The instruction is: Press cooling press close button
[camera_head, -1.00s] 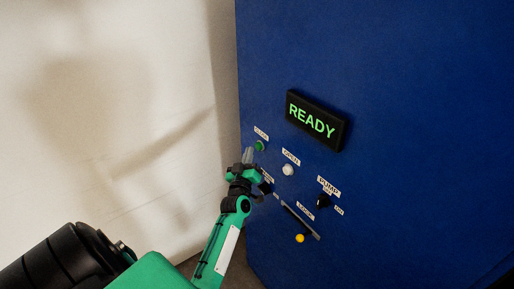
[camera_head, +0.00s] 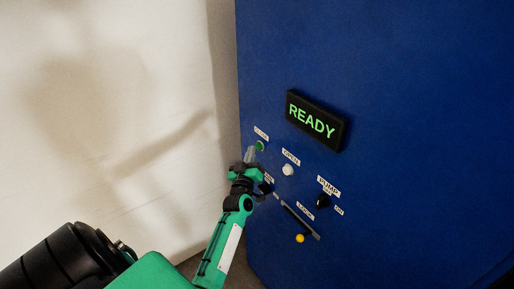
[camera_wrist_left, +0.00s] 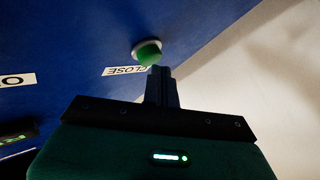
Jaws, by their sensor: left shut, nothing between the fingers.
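The green close button (camera_head: 260,146) is on the blue press panel (camera_head: 420,120), under its CLOSE label (camera_head: 261,133). My left gripper (camera_head: 250,153) is shut and empty, its fingertips just left of and slightly below the button in the head view. In the left wrist view the green button (camera_wrist_left: 149,52) sits in a pale ring, and the shut fingertips (camera_wrist_left: 160,70) are right at its lower edge. I cannot tell whether they touch it. The display (camera_head: 316,120) reads READY. My right gripper is not in view.
To the right of the close button are a white OPEN button (camera_head: 288,170) and a black PUMP knob (camera_head: 323,201). Below are a LOCK slot lever (camera_head: 300,221) and a yellow button (camera_head: 300,239). A pale wall (camera_head: 120,120) stands to the left.

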